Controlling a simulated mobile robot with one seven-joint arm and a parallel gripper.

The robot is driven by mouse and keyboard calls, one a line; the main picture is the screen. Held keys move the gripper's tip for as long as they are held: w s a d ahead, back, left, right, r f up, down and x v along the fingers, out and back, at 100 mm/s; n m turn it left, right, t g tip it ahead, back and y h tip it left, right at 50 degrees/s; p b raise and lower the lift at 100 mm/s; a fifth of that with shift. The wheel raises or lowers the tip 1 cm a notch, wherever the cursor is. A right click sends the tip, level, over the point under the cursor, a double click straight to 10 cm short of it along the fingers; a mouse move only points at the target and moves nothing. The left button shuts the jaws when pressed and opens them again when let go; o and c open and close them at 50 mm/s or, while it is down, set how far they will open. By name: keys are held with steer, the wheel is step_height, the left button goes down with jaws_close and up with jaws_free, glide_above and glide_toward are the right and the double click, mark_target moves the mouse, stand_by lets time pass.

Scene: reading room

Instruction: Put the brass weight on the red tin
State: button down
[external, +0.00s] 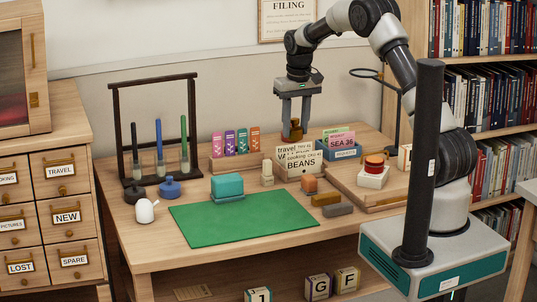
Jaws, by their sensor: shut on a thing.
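My gripper (295,122) points straight down over the back of the desk, shut on the brass weight (293,133). The weight is a small brownish-gold piece between the fingertips, behind the white card box. Its lower part is hidden by the cards, so I cannot tell whether it touches the desk. A round red tin (374,164) sits on a cream block (372,179) on the raised wooden board at the right. The tin is to the right of my gripper and nearer the camera. Nothing stands on top of it.
Card boxes (302,162) and a blue card box (344,153) stand between gripper and tin. A lamp or magnifier stand (368,74) rises at the back right. A rack with coloured tubes (157,135) stands left. The green mat (245,222) has clear room.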

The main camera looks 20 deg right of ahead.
steer(key=s+d+r+m, duration=0.2)
steer(key=s+d+m, duration=0.1)
steer(key=d, duration=1.1)
steer(key=m+p, duration=0.1)
steer(key=m, duration=0.2)
glide_above(373, 159)
steer(key=shift+h, duration=0.3)
steer(key=f, duration=0.8)
steer(key=shift+s+a+f+b, duration=0.15)
steer(key=shift+s+f+b, duration=0.05)
steer(key=shift+f+b, duration=0.2)
steer(key=shift+f, duration=0.1)
steer(key=c, duration=1.2)
jaws_free()
